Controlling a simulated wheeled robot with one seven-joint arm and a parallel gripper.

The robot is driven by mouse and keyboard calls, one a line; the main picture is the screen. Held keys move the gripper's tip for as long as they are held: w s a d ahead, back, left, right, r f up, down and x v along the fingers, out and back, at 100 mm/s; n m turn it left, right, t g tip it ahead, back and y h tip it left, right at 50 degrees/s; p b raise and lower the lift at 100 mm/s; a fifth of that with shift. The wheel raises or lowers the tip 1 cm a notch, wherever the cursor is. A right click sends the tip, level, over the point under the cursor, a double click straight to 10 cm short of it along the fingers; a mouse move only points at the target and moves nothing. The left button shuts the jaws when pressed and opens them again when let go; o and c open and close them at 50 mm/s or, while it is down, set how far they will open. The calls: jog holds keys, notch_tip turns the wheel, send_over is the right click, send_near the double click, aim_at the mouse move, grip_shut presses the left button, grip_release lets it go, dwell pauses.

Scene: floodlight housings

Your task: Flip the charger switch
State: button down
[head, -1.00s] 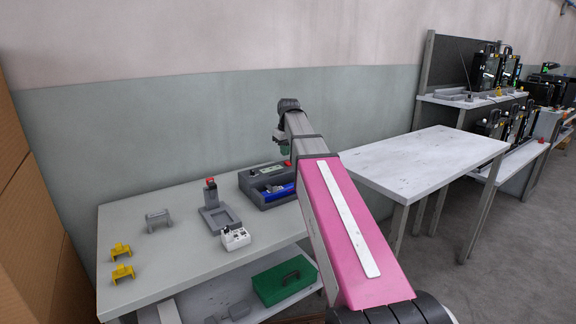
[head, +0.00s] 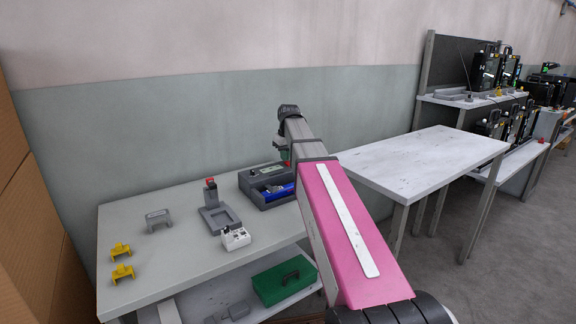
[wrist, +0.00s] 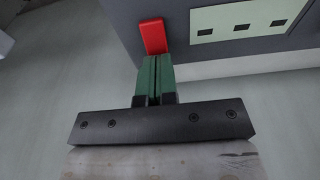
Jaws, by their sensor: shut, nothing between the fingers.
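The charger (head: 258,196) is a dark grey box at the right end of the grey workbench, with a blue item (head: 280,191) lying in its tray. In the wrist view its panel (wrist: 220,50) carries a red switch (wrist: 153,36) and a pale green plate with dark square marks. My gripper (wrist: 154,60) is shut and empty, its green fingers together. The fingertips are right at the lower end of the red switch; I cannot tell whether they touch it. In the head view my arm hides part of the charger's right side.
On the bench stand a grey stand with a red top (head: 211,192), a white block (head: 235,238), a grey bracket (head: 158,219) and yellow brackets (head: 121,250). A green case (head: 283,281) lies on the lower shelf. A bare white table (head: 420,160) stands to the right.

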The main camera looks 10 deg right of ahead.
notch_tip(320, 180, up, 7)
dwell(0.8)
